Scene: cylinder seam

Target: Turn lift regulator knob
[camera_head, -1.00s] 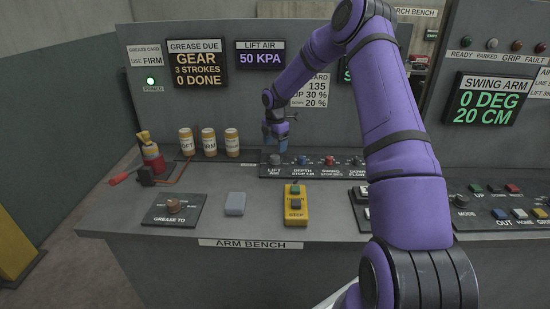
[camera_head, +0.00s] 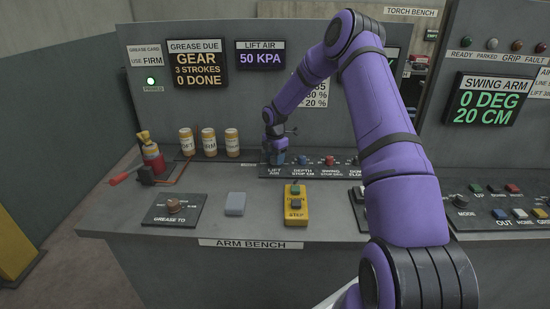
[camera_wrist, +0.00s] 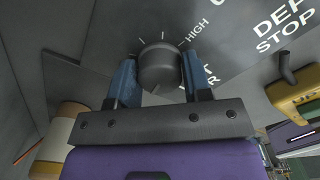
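The lift air knob (camera_wrist: 160,64) is a round dark grey knob on a dark panel, with scale ticks and the word HIGH beside it in the wrist view. My gripper (camera_wrist: 161,68) has its two blue fingers on either side of the knob, spread about as wide as it. I cannot tell whether they touch it. In the head view my gripper (camera_head: 277,157) is down at the left end of the control panel, over the LIFT AIR label, and hides the knob. The lift air display (camera_head: 261,56) reads 50 KPA.
To the right on the same panel are the depth stop knob (camera_head: 303,160) and a red swing knob (camera_head: 329,161). A yellow step box (camera_head: 296,213) and a grey block (camera_head: 235,204) stand in front. Several jars (camera_head: 209,143) stand to the left.

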